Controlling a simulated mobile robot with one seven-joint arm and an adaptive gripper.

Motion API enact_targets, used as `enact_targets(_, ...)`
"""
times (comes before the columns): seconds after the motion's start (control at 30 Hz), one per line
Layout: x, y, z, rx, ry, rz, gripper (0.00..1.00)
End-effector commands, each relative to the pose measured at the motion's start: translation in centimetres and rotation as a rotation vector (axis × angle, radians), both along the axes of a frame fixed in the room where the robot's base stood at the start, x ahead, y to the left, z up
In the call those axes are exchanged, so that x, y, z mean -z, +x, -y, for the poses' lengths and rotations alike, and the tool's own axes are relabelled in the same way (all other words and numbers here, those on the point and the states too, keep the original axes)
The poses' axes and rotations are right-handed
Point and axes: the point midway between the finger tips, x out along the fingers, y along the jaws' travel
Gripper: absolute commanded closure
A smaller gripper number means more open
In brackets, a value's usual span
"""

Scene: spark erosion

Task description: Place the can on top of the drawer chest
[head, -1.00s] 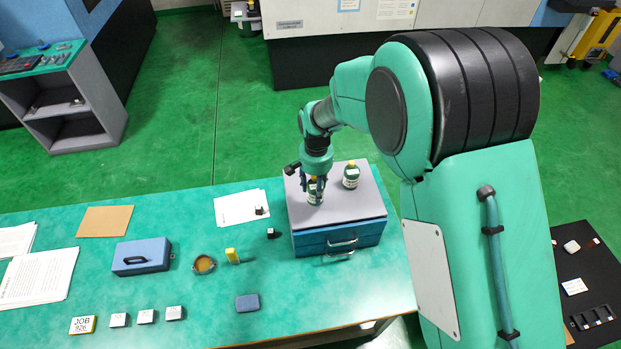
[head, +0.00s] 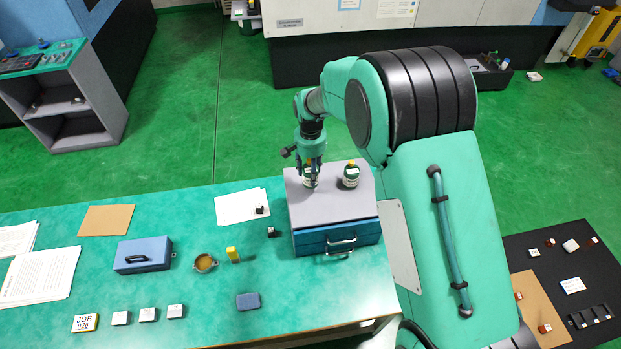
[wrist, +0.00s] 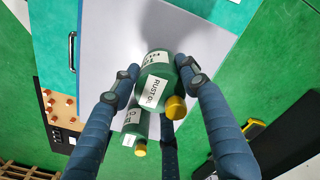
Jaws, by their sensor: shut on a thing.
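A green can with a yellow cap and a white label reading RUST OIL (wrist: 157,88) is between my gripper's fingers (wrist: 154,78). In the head view my gripper (head: 311,172) points down at the left part of the drawer chest, shut on this can (head: 309,181). The drawer chest has a grey top (head: 330,204) and blue drawer fronts. I cannot tell whether the held can touches the top. A second green can (head: 351,176) stands upright on the chest to the right; it also shows in the wrist view (wrist: 134,126).
The chest stands at the right end of the green table (head: 200,285). A blue box (head: 143,257), a round dish (head: 204,263), a yellow piece (head: 232,254) and a small black block (head: 273,232) lie left of it. The front of the chest top is clear.

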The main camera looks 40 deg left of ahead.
Motion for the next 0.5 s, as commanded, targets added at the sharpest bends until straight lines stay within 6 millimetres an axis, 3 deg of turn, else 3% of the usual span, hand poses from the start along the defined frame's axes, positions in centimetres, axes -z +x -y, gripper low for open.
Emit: enact_targets(0.5,3.5,0.0,0.0,0.0,0.001,0.001,0.91)
